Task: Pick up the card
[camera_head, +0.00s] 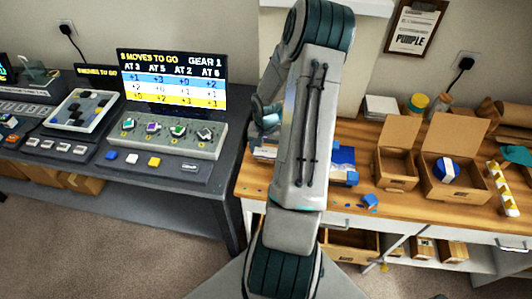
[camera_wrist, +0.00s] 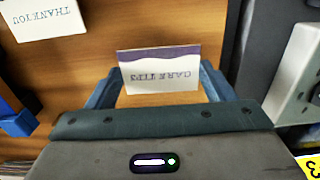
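In the wrist view a white card with a purple band (camera_wrist: 158,76), printed "CARE TIPS" upside down, is over the wooden surface between the fingers of my gripper (camera_wrist: 160,88). The two blue-grey fingers are spread, one on each side of the card. Wood shows beside its lower corners, and I see no clear grip on it. A second white card, "THANK YOU" (camera_wrist: 42,20), lies at the upper left. In the head view my arm hides most of my gripper and this part of the wooden counter.
In the wrist view a blue object (camera_wrist: 18,122) is at left and a grey device (camera_wrist: 290,80) at right. In the head view open cardboard boxes (camera_head: 397,166) stand on the wooden counter (camera_head: 405,205). A dark bench with a screen (camera_head: 172,80) is at left.

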